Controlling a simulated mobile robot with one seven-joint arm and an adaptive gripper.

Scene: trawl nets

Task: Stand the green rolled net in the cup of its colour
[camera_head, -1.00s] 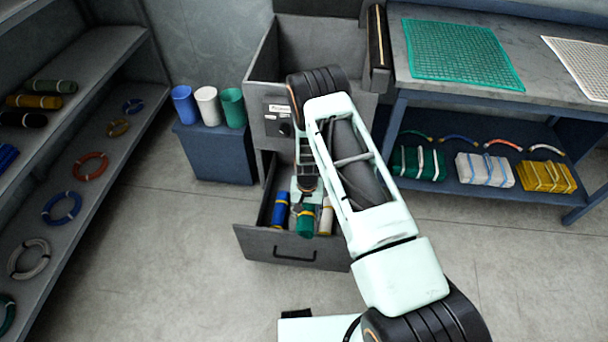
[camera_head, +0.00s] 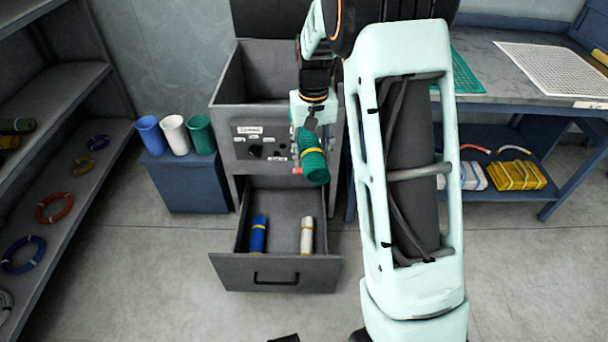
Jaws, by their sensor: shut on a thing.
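The green rolled net (camera_head: 313,160) with a yellow band hangs in my gripper (camera_head: 311,132), raised above the open lower drawer and in front of the cabinet face. My gripper is shut on its upper part. The roll is slightly tilted. The green cup (camera_head: 200,134) stands on a small blue cabinet to the left, beside a white cup (camera_head: 174,135) and a blue cup (camera_head: 151,134). The roll is apart from the cup, to its right. The cup's inside is only partly visible.
The open lower drawer (camera_head: 276,272) holds a blue roll (camera_head: 259,233) and a white roll (camera_head: 307,235). A shelf with coils is at left, a workbench (camera_head: 483,70) at right. The floor at left is clear.

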